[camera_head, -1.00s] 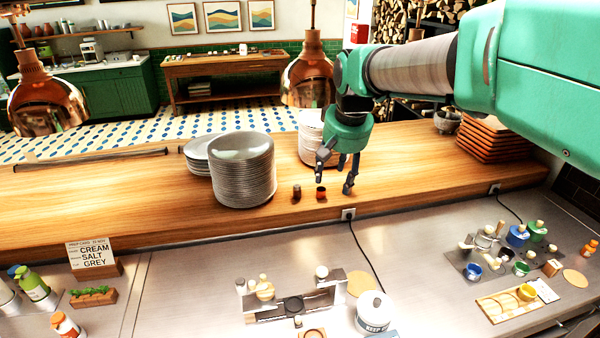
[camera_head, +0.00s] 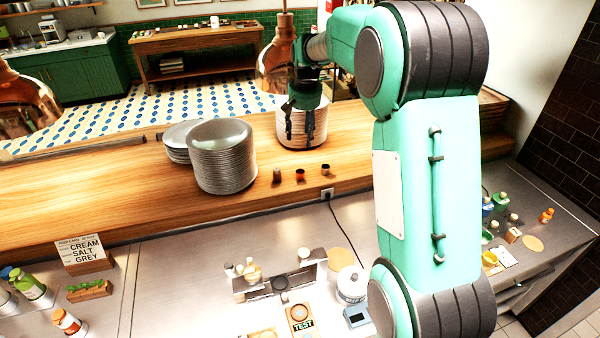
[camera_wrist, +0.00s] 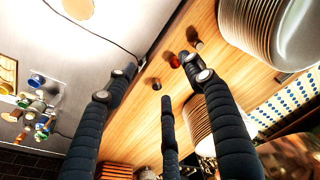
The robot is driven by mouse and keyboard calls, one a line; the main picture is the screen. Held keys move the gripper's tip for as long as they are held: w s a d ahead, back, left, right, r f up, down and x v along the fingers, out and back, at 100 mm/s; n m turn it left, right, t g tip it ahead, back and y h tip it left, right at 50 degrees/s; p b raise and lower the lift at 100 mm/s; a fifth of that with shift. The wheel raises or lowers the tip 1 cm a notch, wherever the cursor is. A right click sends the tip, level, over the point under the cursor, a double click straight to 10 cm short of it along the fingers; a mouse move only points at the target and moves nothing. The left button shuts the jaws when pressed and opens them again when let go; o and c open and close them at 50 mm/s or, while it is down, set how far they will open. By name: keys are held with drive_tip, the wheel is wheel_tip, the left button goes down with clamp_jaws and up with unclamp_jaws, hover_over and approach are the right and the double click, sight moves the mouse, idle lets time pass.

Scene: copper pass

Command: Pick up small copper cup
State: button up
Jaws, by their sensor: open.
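I cannot tell for certain which is the small copper cup. In the wrist view they are the left cup (camera_wrist: 197,45), the red-topped cup (camera_wrist: 175,62) and the dark brown cup (camera_wrist: 156,84). My gripper (camera_head: 300,137) is open and empty, fingers pointing down, beyond the cups and in front of the rear plate stack. In the wrist view its spread fingers (camera_wrist: 164,88) frame the cups' area.
A tall plate stack (camera_head: 222,160) stands left of the cups; another plate stack (camera_head: 302,128) is behind my fingers. A copper lamp (camera_head: 275,68) hangs beside my wrist. A cord outlet (camera_head: 327,194) is on the counter's front edge. Bare wood lies right of the cups.

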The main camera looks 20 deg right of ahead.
drive_tip(key=w+d+f+p, duration=0.2)
drive_tip(key=w+f+p, duration=0.1)
drive_tip(key=w+f, duration=0.4)
drive_tip(key=w+d+f+m+g+p, duration=0.1)
drive_tip(key=w+d+f+p, duration=0.2)
drive_tip(key=w+f, duration=0.4)
drive_tip(key=shift+w+f+g+p, duration=0.15)
drive_tip(key=shift+f+g+p, duration=0.15)
drive_tip(key=shift+f+p, duration=0.35)
drive_tip(key=shift+a, duration=0.1)
drive_tip(key=p, duration=0.1)
hover_over(300, 172)
drive_tip(key=s, duration=0.2)
wheel_tip(300, 172, down, 8)
drive_tip(key=shift+w+f, duration=0.1)
drive_tip(key=shift+f, duration=0.15)
drive_tip(key=shift+a+f+p, duration=0.2)
drive_tip(key=shift+f+p, duration=0.3)
drive_tip(key=shift+f, duration=2.1)
